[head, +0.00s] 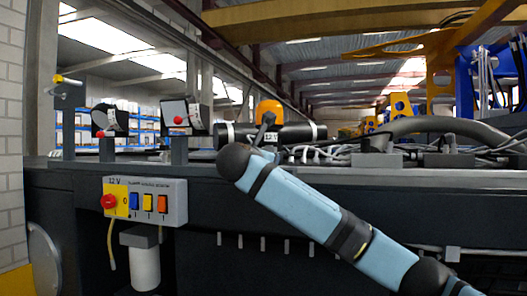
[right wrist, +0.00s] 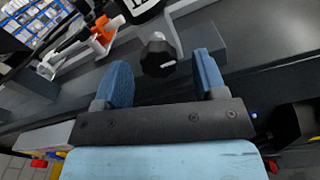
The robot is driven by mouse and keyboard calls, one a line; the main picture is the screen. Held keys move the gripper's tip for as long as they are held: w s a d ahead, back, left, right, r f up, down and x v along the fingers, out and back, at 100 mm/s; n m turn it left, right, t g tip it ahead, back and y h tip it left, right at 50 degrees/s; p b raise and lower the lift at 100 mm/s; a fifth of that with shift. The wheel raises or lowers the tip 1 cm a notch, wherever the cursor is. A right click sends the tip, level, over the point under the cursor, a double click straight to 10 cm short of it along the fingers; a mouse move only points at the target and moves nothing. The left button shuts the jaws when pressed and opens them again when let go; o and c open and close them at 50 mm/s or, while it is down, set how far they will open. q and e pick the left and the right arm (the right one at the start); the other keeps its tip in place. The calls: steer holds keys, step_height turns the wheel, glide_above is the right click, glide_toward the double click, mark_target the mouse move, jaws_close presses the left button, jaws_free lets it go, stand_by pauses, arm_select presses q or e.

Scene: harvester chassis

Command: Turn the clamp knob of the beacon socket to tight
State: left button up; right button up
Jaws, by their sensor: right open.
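The black clamp knob (right wrist: 158,58) shows in the right wrist view, with a pale pin or bar beside it. My right gripper (right wrist: 162,78) is open, its two blue fingers apart on either side of the knob in the picture. I see no finger touching it, and the depth between them is hard to tell. In the head view the orange beacon (head: 268,111) stands upright on the chassis top, just beyond my right arm's wrist. My right gripper and the knob cannot be made out there. My left gripper is out of view.
A 12 V switch box (head: 145,202) with a red knob and several rocker switches is on the chassis front. Loose cables (head: 330,152) and a thick hose (head: 430,127) lie to the right. Posts with fittings stand left.

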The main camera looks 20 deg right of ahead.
steer(key=shift+x, duration=0.95)
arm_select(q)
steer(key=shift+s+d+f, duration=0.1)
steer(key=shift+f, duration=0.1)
arm_select(e)
steer(key=shift+w+d, duration=0.15)
steer(key=shift+c, duration=1.3)
steer(key=c, duration=0.7)
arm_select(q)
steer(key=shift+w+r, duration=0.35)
